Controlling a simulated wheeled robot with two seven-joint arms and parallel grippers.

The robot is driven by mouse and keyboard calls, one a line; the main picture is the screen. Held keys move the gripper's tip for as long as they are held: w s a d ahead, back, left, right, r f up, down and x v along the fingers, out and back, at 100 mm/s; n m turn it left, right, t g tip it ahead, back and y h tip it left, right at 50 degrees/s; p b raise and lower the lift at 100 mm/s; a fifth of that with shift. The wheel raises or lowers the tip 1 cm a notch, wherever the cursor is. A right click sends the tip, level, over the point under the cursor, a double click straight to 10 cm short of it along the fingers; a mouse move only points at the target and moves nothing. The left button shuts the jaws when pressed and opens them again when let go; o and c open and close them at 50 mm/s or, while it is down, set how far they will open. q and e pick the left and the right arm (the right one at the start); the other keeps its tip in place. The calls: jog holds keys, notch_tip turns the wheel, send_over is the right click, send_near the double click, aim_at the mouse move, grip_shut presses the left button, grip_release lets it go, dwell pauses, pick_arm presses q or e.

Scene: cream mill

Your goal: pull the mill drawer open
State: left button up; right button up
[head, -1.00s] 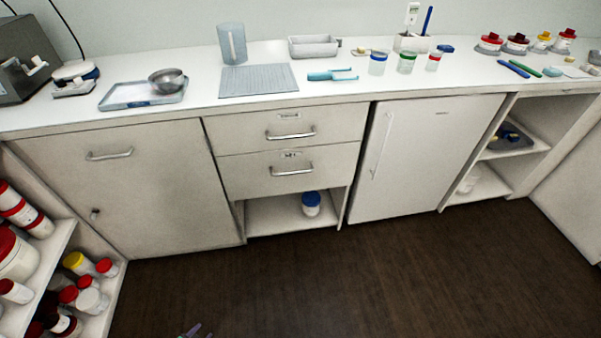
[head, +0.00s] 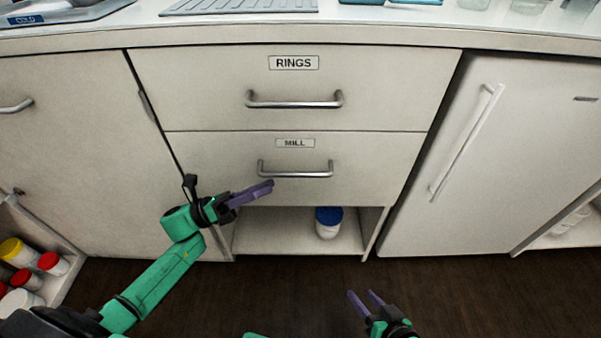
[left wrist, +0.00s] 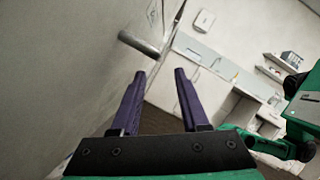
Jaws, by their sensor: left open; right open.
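The mill drawer (head: 375,165) is the lower of two drawers, labelled MILL, and it is shut, flush with the cabinet. Its metal bar handle (head: 310,174) runs level under the label. My left gripper (head: 270,186) is at the left part of this handle, just below it in the head view. In the left wrist view my open purple fingers (left wrist: 160,73) point toward a metal bar (left wrist: 139,43), which looks like the handle. The bar lies beyond the fingertips, not between them. My right gripper (head: 366,294) is open and empty, low over the floor in front of the cabinet.
The RINGS drawer (head: 400,90) above is shut, with its own bar handle (head: 294,103). Below the mill drawer, a blue-lidded jar (head: 328,224) stands in an open shelf. A white door (head: 490,150) is to the right. The dark floor (head: 270,285) in front is clear.

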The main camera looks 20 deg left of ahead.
aim_at(298, 173)
pick_arm(q)
jog(key=x, duration=0.9)
grip_shut()
jog(key=shift+f, duration=0.1)
dwell(0.9)
